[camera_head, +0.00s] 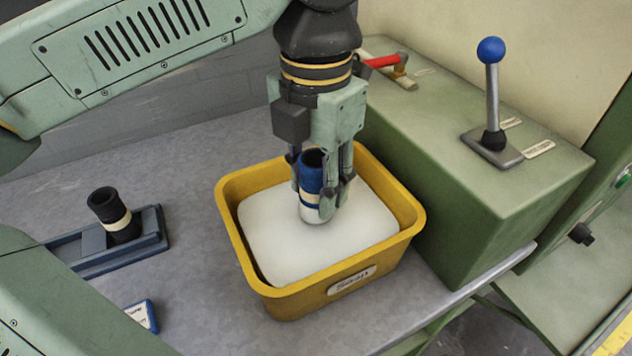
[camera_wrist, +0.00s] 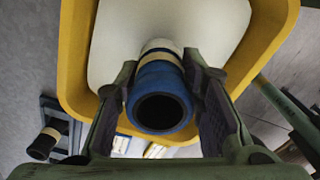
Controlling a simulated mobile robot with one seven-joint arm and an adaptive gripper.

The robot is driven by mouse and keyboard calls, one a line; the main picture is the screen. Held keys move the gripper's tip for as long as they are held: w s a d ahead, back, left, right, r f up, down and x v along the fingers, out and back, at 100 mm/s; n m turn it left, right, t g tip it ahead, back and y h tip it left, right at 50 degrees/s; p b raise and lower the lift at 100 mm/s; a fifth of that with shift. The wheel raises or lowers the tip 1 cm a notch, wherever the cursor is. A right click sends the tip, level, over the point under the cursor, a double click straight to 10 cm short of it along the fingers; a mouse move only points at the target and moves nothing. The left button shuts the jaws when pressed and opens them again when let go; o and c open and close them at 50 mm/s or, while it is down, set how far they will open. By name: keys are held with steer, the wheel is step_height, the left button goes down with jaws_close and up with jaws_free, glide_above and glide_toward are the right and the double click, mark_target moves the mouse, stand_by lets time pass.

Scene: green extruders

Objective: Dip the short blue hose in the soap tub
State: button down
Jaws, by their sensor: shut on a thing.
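The short blue hose (camera_head: 312,175) is held upright between the fingers of my gripper (camera_head: 322,188), inside the yellow soap tub (camera_head: 236,242). Its lower end is white and meets the white soap (camera_head: 285,245); I cannot tell how deep it sits. In the wrist view the hose's open blue end (camera_wrist: 160,103) faces the camera between the two fingers of my gripper (camera_wrist: 165,95). The tub's yellow wall (camera_wrist: 75,60) and the white soap (camera_wrist: 115,40) show behind it.
A black hose piece (camera_head: 110,210) with a cream band stands on a blue holder (camera_head: 150,238) at left. A small blue-edged box (camera_head: 142,315) lies in front of it. A green machine housing (camera_head: 450,190) with a blue-knobbed lever (camera_head: 492,90) stands close right of the tub.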

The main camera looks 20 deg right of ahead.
step_height(320, 180, up, 7)
steer(key=p, duration=0.5)
stand_by(0.9)
